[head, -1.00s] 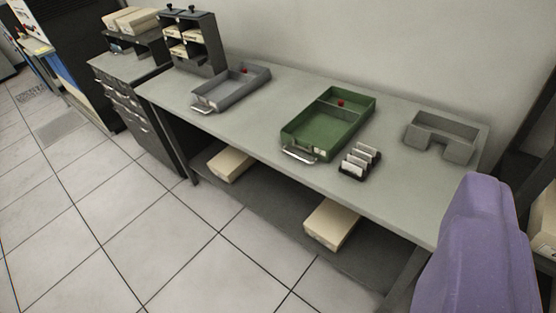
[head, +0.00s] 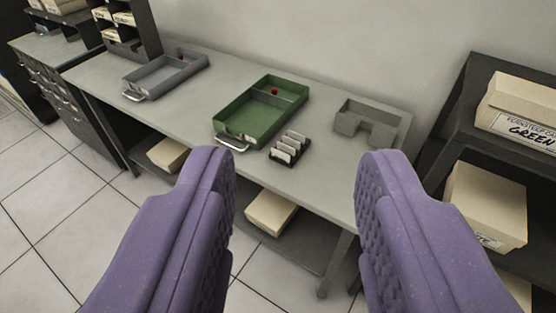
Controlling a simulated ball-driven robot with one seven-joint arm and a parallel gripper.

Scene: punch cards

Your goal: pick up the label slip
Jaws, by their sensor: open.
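In the picture the rack lies between the fingertips, but farther off on the table. Nothing touches the fingers.
The table (head: 190,113) also holds a grey tray (head: 133,87) at left and a grey notched holder (head: 347,123) at right. Cream boxes (head: 270,211) lie on the lower shelf. A dark rack with labelled boxes (head: 487,205) stands at right.

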